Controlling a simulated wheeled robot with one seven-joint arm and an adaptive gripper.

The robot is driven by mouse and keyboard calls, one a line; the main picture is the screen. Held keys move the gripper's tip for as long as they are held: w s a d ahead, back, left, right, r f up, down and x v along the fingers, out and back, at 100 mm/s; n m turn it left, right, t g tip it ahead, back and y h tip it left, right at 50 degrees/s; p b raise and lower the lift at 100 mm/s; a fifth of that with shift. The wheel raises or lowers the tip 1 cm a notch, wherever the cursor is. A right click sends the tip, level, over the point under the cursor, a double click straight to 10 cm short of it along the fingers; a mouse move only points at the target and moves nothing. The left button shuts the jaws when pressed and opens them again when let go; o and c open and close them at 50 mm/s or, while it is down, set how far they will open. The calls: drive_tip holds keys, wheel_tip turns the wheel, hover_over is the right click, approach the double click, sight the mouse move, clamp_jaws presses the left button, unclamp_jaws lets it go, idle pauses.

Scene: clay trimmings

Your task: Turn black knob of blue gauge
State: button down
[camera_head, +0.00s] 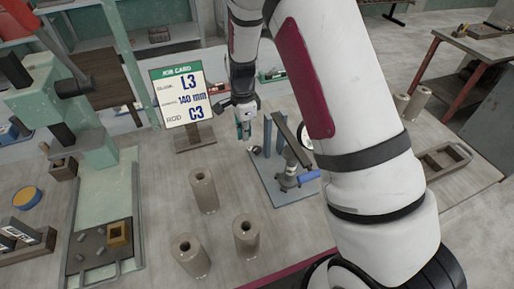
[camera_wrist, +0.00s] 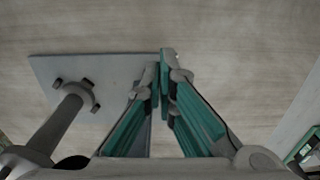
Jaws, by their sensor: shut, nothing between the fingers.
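A gauge stand with a blue-grey base plate (camera_head: 268,183), a grey post and a blue part (camera_head: 308,177) is on the table in the head view. A white dial with a dark rim (camera_head: 304,136) is partly hidden behind my arm. I cannot make out the black knob for sure. My gripper (camera_head: 244,131), with green fingers, is above the table by the stand's far left side. In the wrist view my gripper (camera_wrist: 164,68) is shut and empty, pointing over the edge of the base plate (camera_wrist: 110,68). A grey post (camera_wrist: 58,125) rises from the plate at left.
Several clay-coloured cylinders (camera_head: 203,190) stand left of and in front of the stand. A job card (camera_head: 181,97) stands behind them. A green machine (camera_head: 85,125) is at far left. A wooden tray (camera_head: 447,160) lies at right beyond my arm.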

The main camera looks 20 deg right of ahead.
drive_tip(key=c, duration=2.1)
unclamp_jaws()
drive_tip(key=shift+c, duration=0.2)
drive_tip(key=o, duration=0.4)
drive_tip(key=shift+w+a+r, duration=0.1)
drive_tip(key=shift+w+a, duration=0.1)
drive_tip(key=shift+a, duration=0.05)
drive_tip(key=o, duration=0.5)
drive_tip(key=w+a+r+n+t+y, duration=0.1)
drive_tip(key=w+a+r+t, duration=0.1)
drive_tip(key=w+a, duration=0.1)
drive_tip(key=shift+w+r, duration=0.1)
drive_tip(key=shift+r, duration=0.3)
drive_tip(key=w+a+r+n+t+b, duration=0.1)
drive_tip(key=w+a+r+n+t, duration=0.2)
drive_tip(key=r, duration=0.4)
drive_tip(key=w+a+r+t+b, duration=0.1)
drive_tip(key=w+r+t, duration=0.3)
drive_tip(key=w+r, duration=0.15)
drive_tip(key=m+g+h+b, duration=0.25)
drive_tip(key=g+h, duration=0.25)
drive_tip(key=g, duration=0.4)
approach(256, 149)
drive_tip(key=shift+m+h, duration=0.25)
drive_tip(key=shift+h, duration=0.05)
drive_tip(key=x, duration=0.8)
drive_tip(key=shift+a+f+p, duration=0.1)
drive_tip(key=shift+f+p, duration=0.05)
drive_tip(key=shift+p, duration=0.25)
